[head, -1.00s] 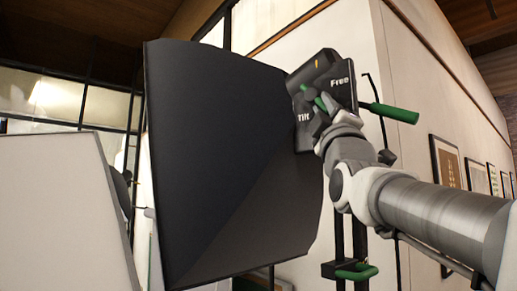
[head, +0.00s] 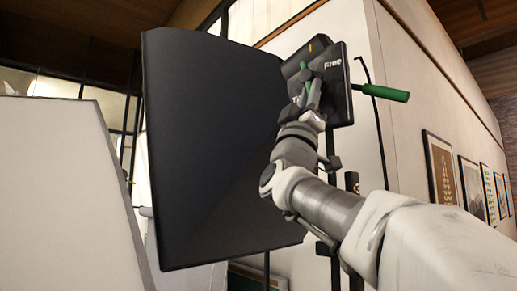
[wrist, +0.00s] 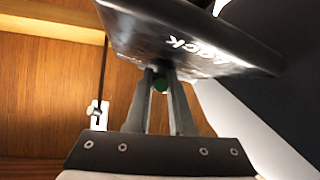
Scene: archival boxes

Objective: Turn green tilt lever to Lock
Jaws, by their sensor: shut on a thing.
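A dark plate (head: 340,102) marked "Free" and partly "Tilt" sits at the upper right of a large black panel (head: 210,150) in the head view. The green tilt lever (head: 307,89) shows as a small green piece at the plate, mostly covered by my gripper (head: 314,90). The plate (wrist: 235,62) with the word "Lock" is just above the fingers there. The lever's pointing direction is hard to read.
A second green handle (head: 386,92) sticks out to the right of the plate. A white slab (head: 65,190) stands at the left. A pale wall (head: 440,100) with framed pictures (head: 442,165) is behind at the right.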

